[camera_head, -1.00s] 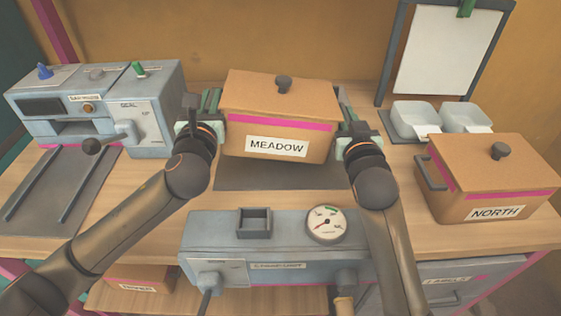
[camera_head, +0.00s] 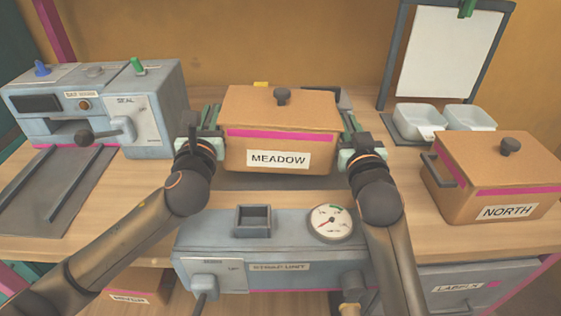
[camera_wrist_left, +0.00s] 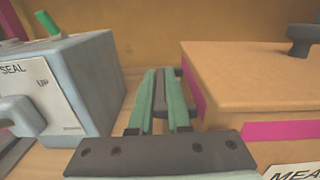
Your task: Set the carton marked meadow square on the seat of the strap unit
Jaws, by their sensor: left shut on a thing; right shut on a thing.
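The carton marked MEADOW (camera_head: 278,137), brown with a pink stripe and a dark knob, is level between my two grippers. My left gripper (camera_head: 211,118) is shut at its left side, and my right gripper (camera_head: 347,120) is shut at its right side. In the left wrist view, the fingers of the left gripper (camera_wrist_left: 163,92) close on a dark handle beside the carton (camera_wrist_left: 245,85). The strap unit (camera_head: 278,267) stands in front, with a dial and a small square socket. A dark flat plate (camera_head: 285,183) shows below the carton; I cannot tell whether they touch.
The carton marked NORTH (camera_head: 500,180) stands at the right. A grey-blue machine (camera_head: 150,105) with a lever and a dark railed plate (camera_head: 55,190) is at the left. White trays (camera_head: 470,115) and a board (camera_head: 450,50) stand at the back right. Another labelled carton (camera_head: 135,290) sits below.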

